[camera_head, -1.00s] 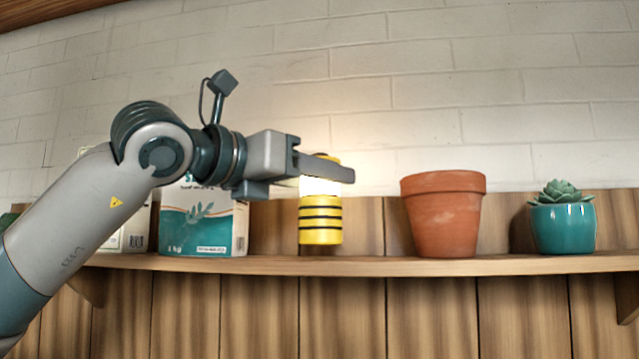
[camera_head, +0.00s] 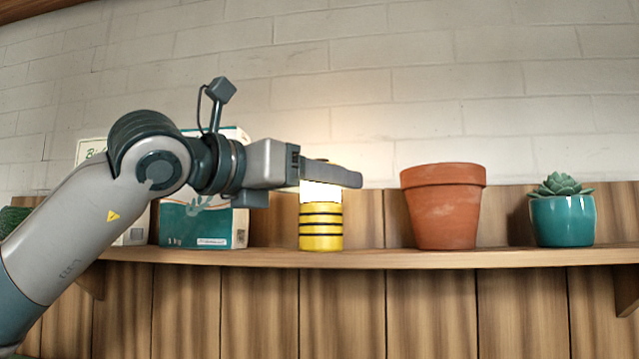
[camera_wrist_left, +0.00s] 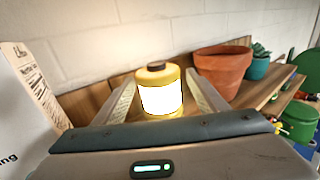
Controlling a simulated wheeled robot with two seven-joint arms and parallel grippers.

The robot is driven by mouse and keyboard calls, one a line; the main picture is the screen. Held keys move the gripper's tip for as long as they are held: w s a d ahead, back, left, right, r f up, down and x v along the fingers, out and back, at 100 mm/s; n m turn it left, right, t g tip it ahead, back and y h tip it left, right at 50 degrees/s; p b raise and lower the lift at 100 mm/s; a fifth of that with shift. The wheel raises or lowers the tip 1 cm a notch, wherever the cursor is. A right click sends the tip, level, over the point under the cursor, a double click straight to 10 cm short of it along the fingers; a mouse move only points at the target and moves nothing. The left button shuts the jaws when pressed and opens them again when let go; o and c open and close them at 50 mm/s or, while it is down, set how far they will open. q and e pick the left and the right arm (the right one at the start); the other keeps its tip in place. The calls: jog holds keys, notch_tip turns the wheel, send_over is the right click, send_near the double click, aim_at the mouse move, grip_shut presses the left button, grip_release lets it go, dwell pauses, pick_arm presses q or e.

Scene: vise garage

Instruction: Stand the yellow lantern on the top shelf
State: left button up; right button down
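The yellow lantern (camera_head: 321,227), with black bands and a glowing white middle, stands upright on the wooden top shelf (camera_head: 400,259). My left gripper (camera_head: 335,176) reaches in from the left around the lantern's upper part. In the left wrist view the lantern (camera_wrist_left: 160,92) stands between the two fingers, with narrow gaps beside it, so the gripper looks open. The near finger hides part of the lantern's top in the head view. My right gripper is in neither view.
A teal-and-white box (camera_head: 203,228) stands left of the lantern, partly behind my arm. A terracotta pot (camera_head: 443,207) and a teal-potted succulent (camera_head: 562,220) stand to the right. Shelf space is free between lantern and pot. A brick wall (camera_head: 420,60) is behind.

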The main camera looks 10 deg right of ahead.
pick_arm(q)
jog(key=b+v, duration=0.5)
jog(key=v, duration=0.7)
jog(key=shift+r+b, duration=0.2)
jog(key=shift+b, duration=0.15)
dwell(0.4)
